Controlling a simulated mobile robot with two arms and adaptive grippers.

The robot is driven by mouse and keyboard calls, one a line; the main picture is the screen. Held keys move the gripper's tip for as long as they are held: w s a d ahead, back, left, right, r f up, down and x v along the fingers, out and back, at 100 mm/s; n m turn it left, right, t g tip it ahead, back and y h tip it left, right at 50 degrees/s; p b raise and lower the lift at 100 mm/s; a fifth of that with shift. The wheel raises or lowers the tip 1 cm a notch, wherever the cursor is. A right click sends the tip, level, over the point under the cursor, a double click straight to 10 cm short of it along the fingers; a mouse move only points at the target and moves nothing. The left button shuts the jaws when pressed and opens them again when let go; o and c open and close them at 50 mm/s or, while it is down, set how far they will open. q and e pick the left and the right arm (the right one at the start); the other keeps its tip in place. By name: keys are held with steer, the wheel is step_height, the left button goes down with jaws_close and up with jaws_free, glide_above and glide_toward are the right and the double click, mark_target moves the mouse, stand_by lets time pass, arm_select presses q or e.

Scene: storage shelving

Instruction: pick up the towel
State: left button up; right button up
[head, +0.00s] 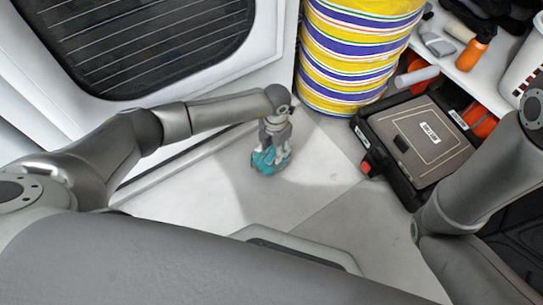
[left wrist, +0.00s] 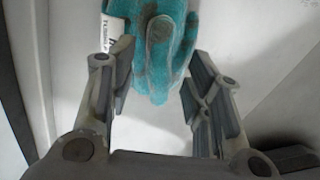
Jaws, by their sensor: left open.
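A teal and grey cloth item (head: 268,162) lies on the pale floor in the head view. It looks more like a work glove than a towel. In the left wrist view the teal cloth (left wrist: 183,70) fills the top middle, with a white printed tag at its left. My left gripper (head: 277,146) points down over the cloth item and partly hides it. In the left wrist view its fingers (left wrist: 158,88) are apart, with the lower end of the cloth between their tips. I cannot tell whether they touch it. My right gripper is out of view.
A striped yellow, white and purple drum (head: 357,50) stands behind. A black case (head: 418,140) with a brown lid lies to the right. A white shelf (head: 478,75) holds an orange bottle (head: 472,54). A white wall panel is close on the left. Floor is clear around the cloth.

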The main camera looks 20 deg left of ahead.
arm_select(q)
steer(key=shift+c, duration=0.4)
jaws_close()
steer(key=shift+r, duration=0.15)
